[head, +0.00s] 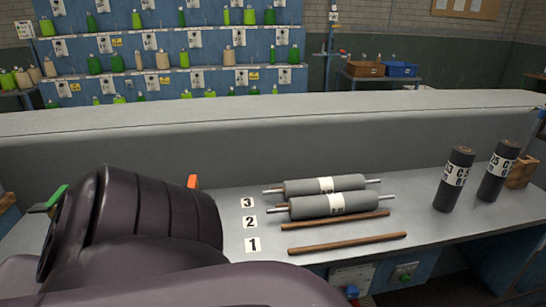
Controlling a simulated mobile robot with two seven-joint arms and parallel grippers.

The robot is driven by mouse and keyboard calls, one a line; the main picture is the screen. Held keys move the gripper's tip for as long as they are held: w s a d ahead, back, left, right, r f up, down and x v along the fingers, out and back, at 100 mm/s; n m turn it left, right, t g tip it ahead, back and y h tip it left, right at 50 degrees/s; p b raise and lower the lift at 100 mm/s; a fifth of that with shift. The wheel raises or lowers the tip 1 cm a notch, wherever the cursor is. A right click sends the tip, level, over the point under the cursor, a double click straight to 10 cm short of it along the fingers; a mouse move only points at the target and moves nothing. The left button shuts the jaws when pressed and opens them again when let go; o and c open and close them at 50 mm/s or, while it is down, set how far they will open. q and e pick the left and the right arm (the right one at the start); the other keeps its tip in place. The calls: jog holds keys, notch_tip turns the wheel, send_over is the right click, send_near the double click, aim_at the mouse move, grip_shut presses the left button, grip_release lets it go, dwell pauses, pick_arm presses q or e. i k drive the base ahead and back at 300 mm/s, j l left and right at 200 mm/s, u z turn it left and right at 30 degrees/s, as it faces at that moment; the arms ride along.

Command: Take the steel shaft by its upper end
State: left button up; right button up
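Two grey rollers lie on the bench, a front one (320,205) and a rear one (322,185), each with a white label and bright metal shaft ends sticking out at both sides. I see no separate steel shaft that I can clearly pick out on the bench. My dark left arm fills the lower left and hides part of the bench. Of my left gripper (120,190) only what look like a green tip on the left and an orange tip on the right show past the arm; the fingers are hidden. My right gripper is not in view.
Two brown rods lie in front of the rollers, a near one (347,243) and a far one (340,219). Number cards (251,222) lie left of them. Two dark labelled cylinders (454,180) (498,171) stand at the right by a wooden block (521,172). A grey ledge (270,125) runs behind.

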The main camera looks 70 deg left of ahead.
aim_at(541, 113)
jog(key=u, duration=1.4)
jog(key=k+l+u, duration=0.15)
jog(key=u, duration=0.25)
jog(key=k+l+u, duration=0.2)
jog(key=u, duration=0.2)
jog(key=k+l, duration=0.2)
jog(key=l+u, duration=0.2)
jog(key=l, duration=1.6)
jog(key=l+u, duration=0.2)
jog(key=l, duration=1.6)
jog(key=k, duration=0.05)
